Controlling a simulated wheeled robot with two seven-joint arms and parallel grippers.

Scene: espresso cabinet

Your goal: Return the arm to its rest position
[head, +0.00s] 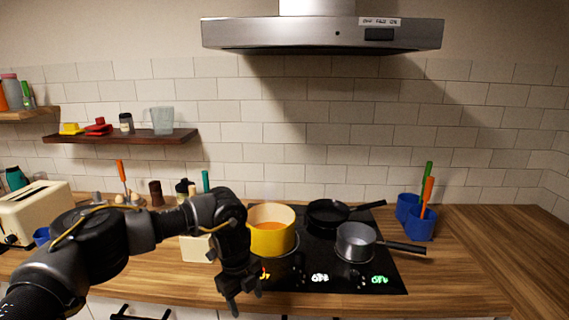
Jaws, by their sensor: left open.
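My left arm comes in from the lower left and bends over the front of the wooden counter. My left gripper (243,299) points down at the counter's front edge, just in front of the cooktop's left side. It is open, and I see nothing between its fingers. My right gripper is not in view. No other object belongs to the task.
A black cooktop (317,276) holds a yellow pot (272,238), a black pan (326,213) and a grey saucepan (355,240) with its handle pointing right. Blue utensil cups (419,228) stand to the right. A toaster (33,209) is at left. The right counter is clear.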

